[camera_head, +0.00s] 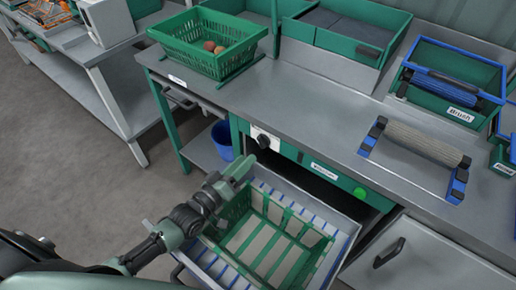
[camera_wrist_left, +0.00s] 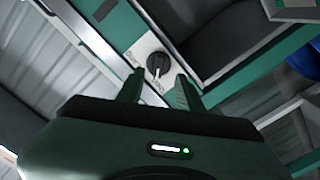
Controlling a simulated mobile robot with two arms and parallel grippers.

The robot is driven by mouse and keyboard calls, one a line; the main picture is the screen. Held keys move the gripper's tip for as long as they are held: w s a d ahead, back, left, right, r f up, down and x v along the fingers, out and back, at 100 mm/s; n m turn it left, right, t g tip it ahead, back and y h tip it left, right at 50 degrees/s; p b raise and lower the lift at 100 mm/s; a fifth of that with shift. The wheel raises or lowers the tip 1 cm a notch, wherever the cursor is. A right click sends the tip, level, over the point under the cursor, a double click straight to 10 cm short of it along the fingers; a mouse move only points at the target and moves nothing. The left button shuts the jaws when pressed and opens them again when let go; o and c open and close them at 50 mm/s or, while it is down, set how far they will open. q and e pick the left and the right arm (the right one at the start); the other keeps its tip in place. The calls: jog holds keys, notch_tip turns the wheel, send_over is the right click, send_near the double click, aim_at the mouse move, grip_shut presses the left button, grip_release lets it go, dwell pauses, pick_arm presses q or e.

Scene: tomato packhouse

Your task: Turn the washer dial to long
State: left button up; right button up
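The washer dial (camera_head: 263,141) is a black knob on a white plate on the green front panel of the washer. In the left wrist view the dial (camera_wrist_left: 157,65) shows just beyond and between the fingertips, with small lettering around it that I cannot read. My left gripper (camera_head: 240,168) is in front of and below the dial, apart from it in the head view. In the left wrist view its two fingers (camera_wrist_left: 157,82) are spread with nothing between them. I cannot tell which setting the dial points to. My right gripper is not in view.
Below the panel an open drawer holds a green slatted crate (camera_head: 235,212), under my left gripper. A green button (camera_head: 360,192) is right of the dial. A green basket (camera_head: 190,52) with tomatoes and a roller brush (camera_head: 420,142) are on the worktop. A blue bucket (camera_head: 222,140) stands below.

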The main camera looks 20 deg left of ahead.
aim_at(260, 145)
pick_arm(q)
jog(key=x, duration=0.6)
jog(key=shift+w+d+r, duration=0.1)
jog(key=shift+w, duration=0.2)
grip_shut()
